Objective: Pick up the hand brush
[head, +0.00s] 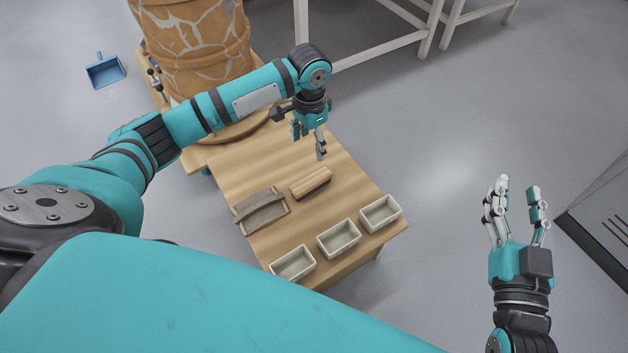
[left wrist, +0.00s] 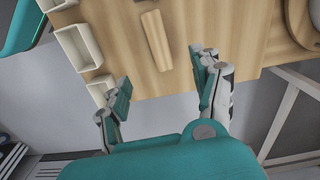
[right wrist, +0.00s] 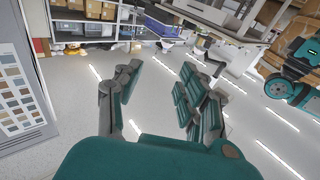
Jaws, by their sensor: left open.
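A long, light wooden block-shaped piece (head: 311,182), which looks like the hand brush, lies on the wooden table (head: 245,165). No bristles can be made out on it. It also shows in the left wrist view (left wrist: 157,40), ahead of the gap between the fingers. My left gripper (head: 309,141) is open and empty above the table, behind the piece in the head view and apart from it. In the left wrist view its fingers (left wrist: 160,84) are spread wide. My right gripper (head: 518,190) is open and empty, over the floor to the right of the table.
A shallow tray (head: 243,213) lies left of the wooden piece. Three pale bins (head: 338,256) line the table's near edge. A large cracked orange pot (head: 205,45) stands at the far end, near my left arm. A blue dustpan (head: 104,71) lies on the floor.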

